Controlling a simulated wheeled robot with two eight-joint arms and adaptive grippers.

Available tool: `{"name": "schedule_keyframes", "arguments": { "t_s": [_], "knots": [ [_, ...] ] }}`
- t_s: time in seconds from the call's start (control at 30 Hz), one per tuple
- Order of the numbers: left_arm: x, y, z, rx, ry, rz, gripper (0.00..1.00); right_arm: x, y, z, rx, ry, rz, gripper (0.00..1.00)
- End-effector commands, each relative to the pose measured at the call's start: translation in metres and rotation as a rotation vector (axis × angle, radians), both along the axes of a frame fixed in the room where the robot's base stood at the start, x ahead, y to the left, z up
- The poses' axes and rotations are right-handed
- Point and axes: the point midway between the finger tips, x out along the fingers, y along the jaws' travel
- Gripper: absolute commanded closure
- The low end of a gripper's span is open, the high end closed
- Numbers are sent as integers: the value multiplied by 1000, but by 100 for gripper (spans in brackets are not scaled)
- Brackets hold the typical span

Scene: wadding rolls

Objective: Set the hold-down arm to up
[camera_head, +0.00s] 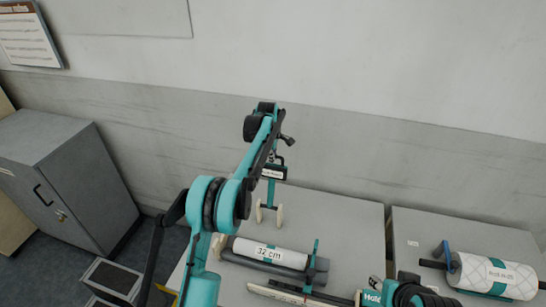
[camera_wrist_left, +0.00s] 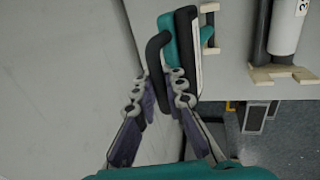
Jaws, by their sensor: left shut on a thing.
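The hold-down arm shows in the head view as a teal upright piece with a dark label plate (camera_head: 272,173), behind the white roll. In the left wrist view its teal and black end (camera_wrist_left: 183,45) has a curved black handle (camera_wrist_left: 155,48). My left gripper (camera_head: 278,153) is up at that end, beyond the roll. In the left wrist view the left gripper's fingers (camera_wrist_left: 164,84) are closed on the black handle. The exact contact is partly hidden by the finger pads.
A white roll marked 32 cm (camera_head: 269,252) lies on the grey table (camera_head: 340,215). A patterned roll (camera_head: 492,274) lies on a second table at the right. A grey cabinet (camera_head: 70,180) stands at the left. The wall is close behind the tables.

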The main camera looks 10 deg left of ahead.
Motion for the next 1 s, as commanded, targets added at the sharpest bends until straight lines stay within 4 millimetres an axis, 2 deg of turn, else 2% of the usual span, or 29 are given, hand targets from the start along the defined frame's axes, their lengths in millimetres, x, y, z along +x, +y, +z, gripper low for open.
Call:
{"name": "schedule_keyframes", "arguments": {
  "t_s": [0.17, 0.2, 0.27, 0.3, 0.57, 0.67, 0.77, 1.0],
  "knots": [
    [3, 1, 3, 0, -12, 2, 100, 0, 0, 1, 0, 0, 0, 60],
    [3, 0, 3, 0, -12, 2, 85, 0, 0, 1, 0, 0, 0, 60],
    [3, 1, 3, 0, -12, 2, 70, 0, 0, 1, 0, 0, 0, 60],
    [3, 0, 3, 0, -11, 2, 68, 0, 0, 1, 0, 0, 0, 60],
    [2, 0, 3, -1, -8, 1, 68, 0, 0, 0, 0, 0, 0, 60],
    [0, 0, 8, 0, -7, 1, 68, 0, 0, 0, 0, 0, 0, 60],
    [-4, 0, 22, 0, -7, 1, 68, 0, 0, 0, 0, 0, 0, 60],
    [-17, 1, 73, 0, -7, 1, 68, 0, 0, 0, 0, 0, 0, 60]
  ]
}}
